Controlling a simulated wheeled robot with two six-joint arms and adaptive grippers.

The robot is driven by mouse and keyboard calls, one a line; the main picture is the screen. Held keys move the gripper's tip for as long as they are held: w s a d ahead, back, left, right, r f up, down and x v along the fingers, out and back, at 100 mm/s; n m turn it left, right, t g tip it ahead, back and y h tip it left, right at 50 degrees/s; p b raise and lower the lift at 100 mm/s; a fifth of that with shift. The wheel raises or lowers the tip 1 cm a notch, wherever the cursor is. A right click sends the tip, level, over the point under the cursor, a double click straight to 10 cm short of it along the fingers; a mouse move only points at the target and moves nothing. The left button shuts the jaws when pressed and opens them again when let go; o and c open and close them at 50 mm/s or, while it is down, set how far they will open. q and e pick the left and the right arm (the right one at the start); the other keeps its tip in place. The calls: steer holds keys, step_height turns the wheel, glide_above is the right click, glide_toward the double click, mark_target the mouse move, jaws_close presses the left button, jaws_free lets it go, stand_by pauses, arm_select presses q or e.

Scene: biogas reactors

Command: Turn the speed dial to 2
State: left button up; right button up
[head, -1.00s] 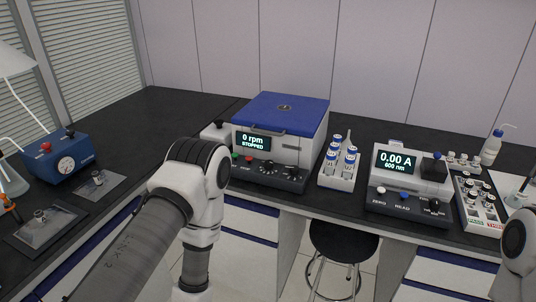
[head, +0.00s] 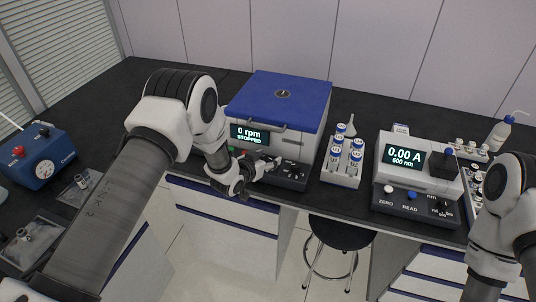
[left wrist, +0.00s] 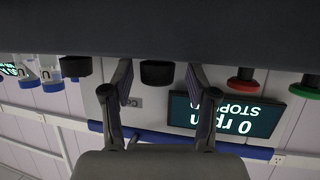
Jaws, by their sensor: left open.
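The blue-lidded machine (head: 283,105) stands on the black bench, its display (head: 250,134) reading "0 rpm STOPPED". Its sloping front panel carries dark dials. My left gripper (head: 268,163) is at this panel in the head view and partly covers it. In the left wrist view, which is upside down, the open fingers (left wrist: 158,82) stand on either side of one black dial (left wrist: 157,73), with gaps showing. A second black dial (left wrist: 77,67) is to the left, outside the fingers. I cannot read the dial labels or settings. My right gripper is out of view.
Red (left wrist: 240,82) and green buttons are right of the fingers in the wrist view. A rack of blue-capped bottles (head: 342,160) and a photometer (head: 418,170) stand right of the machine. A stool (head: 340,232) is below. My right arm is at the right.

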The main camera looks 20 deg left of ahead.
arm_select(q)
steer(key=shift+w+d, duration=0.15)
steer(key=shift+w, duration=0.15)
steer(key=shift+s, duration=0.15)
jaws_close()
steer(key=shift+f+m+h+b, duration=0.15)
steer(key=shift+m+h+b, duration=0.55)
steer(key=shift+h+b, duration=0.1)
steer(key=shift+m+g+h+b, duration=0.8)
steer(key=shift+m+h, duration=0.3)
steer(key=shift+h, duration=0.1)
steer(key=m+g+h+b, duration=0.2)
steer(key=m+g+h, duration=0.2)
steer(key=m, duration=0.1)
steer(key=shift+r+g, duration=0.2)
steer(key=shift+g, duration=0.1)
